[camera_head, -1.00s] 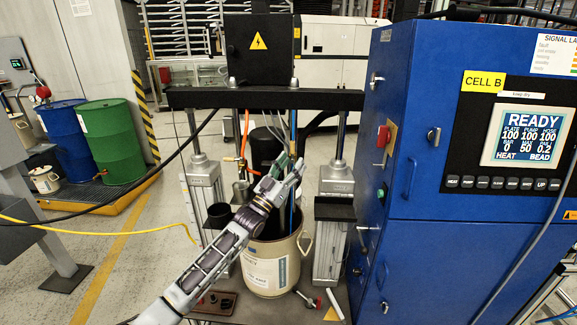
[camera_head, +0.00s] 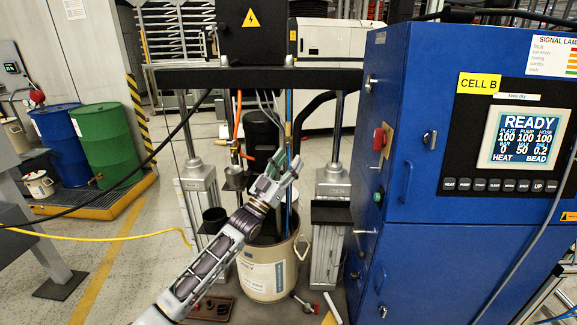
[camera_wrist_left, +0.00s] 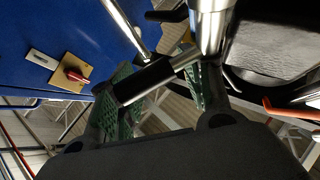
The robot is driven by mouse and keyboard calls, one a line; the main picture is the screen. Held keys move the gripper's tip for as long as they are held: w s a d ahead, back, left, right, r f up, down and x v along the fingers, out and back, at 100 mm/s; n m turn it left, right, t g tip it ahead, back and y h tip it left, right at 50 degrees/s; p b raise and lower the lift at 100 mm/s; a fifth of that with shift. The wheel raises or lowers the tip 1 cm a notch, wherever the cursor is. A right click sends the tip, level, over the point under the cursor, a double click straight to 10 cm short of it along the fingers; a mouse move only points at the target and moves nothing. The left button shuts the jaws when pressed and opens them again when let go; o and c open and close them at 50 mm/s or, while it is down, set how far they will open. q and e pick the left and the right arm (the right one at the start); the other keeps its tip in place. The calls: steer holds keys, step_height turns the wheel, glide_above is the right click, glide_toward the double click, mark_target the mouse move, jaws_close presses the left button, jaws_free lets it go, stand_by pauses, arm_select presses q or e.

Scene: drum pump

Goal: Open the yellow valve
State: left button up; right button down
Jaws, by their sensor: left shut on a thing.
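My left gripper (camera_head: 286,166) reaches in from the lower left, above the cream bucket (camera_head: 268,268). In the left wrist view, its green-padded fingers (camera_wrist_left: 155,88) are shut on a dark-sleeved bar (camera_wrist_left: 145,82). The bar joins an upright metal pipe fitting (camera_wrist_left: 209,28) at an angle. A yellow bit (camera_wrist_left: 192,24) shows on the side of that fitting. I take this for the yellow valve, mostly hidden; I cannot tell how far it is turned. In the head view the fingers hide the bar. My right gripper is not in view.
A black crossbeam (camera_head: 255,78) spans two rods above grey pillars (camera_head: 200,187). A blue cabinet (camera_head: 405,255) stands close on the right, its screen (camera_head: 522,137) reading READY. An orange hose (camera_head: 236,130) and blue tube (camera_head: 289,105) run near the gripper. Green (camera_head: 108,145) and blue drums (camera_head: 60,142) stand far left.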

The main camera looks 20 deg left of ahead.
arm_select(q)
step_height(320, 180, down, 14)
steer(key=w+a+n+g+y, duration=0.1)
steer(key=w+n+g+y, duration=0.1)
steer(key=s+a+r+m+t+h, duration=0.1)
steer(key=s+r+m+t+h, duration=0.1)
steer(key=s+r, duration=0.4)
steer(key=shift+s+a+r, duration=0.2)
steer(key=shift+s+a, duration=0.15)
steer(key=shift+s, duration=0.3)
steer(key=shift+r, duration=0.1)
